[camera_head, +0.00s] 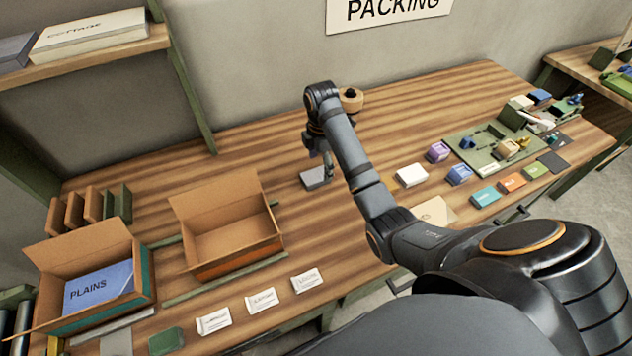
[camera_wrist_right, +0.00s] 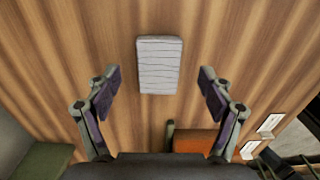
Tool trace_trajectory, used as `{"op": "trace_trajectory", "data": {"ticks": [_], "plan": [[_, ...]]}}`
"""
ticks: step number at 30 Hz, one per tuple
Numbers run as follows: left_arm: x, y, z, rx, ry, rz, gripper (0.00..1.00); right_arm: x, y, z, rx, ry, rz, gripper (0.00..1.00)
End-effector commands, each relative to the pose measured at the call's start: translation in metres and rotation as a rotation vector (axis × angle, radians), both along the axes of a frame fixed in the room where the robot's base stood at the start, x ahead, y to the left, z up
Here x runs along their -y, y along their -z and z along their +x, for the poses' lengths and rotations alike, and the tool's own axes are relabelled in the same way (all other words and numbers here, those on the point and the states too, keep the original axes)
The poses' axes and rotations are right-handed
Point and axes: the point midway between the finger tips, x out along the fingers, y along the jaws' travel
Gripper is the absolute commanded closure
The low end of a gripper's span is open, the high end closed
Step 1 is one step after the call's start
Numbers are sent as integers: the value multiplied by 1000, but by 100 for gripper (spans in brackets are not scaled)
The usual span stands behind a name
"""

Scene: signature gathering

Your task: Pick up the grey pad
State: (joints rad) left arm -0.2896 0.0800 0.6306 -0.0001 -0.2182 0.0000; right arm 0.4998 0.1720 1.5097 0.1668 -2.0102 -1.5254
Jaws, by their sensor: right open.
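The grey pad (camera_head: 314,178) lies flat on the wooden table near the middle of the head view. In the right wrist view the pad (camera_wrist_right: 160,52) is a light rectangle with dark lines across it, ahead of the jaws and in line with the gap between them. My right gripper (camera_head: 321,158) hangs over the pad, partly covering it in the head view. In the right wrist view its fingers (camera_wrist_right: 159,82) are spread wide with nothing held. The height of the fingertips above the pad is hard to judge. My left gripper is not in view.
An open cardboard box (camera_head: 225,262) stands left of the pad, and another holding a blue "PLAINS" pack (camera_head: 98,287) is further left. White cards (camera_head: 262,299) lie along the front edge. A white block (camera_head: 411,176) is to the right. The table around the pad is clear.

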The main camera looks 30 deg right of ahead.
Motion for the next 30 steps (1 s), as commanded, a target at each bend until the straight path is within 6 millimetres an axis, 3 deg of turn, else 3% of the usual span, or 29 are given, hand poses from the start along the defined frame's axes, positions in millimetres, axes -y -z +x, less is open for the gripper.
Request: {"op": "trace_trajectory", "data": {"ticks": [1, 2, 7, 13, 23, 30], "plan": [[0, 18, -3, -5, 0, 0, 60, 0, 18, 0, -1, 0, 0, 19], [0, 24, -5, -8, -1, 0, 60, 0, 24, -1, -1, 0, 0, 19], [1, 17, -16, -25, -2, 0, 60, 0, 37, -1, -2, 0, -1, 19], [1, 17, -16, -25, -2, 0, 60, 0, 38, 0, 0, 0, -1, 20], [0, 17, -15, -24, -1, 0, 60, 0, 38, 0, -1, 0, 0, 65], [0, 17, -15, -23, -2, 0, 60, 0, 38, 0, -1, 0, 0, 68]]}}
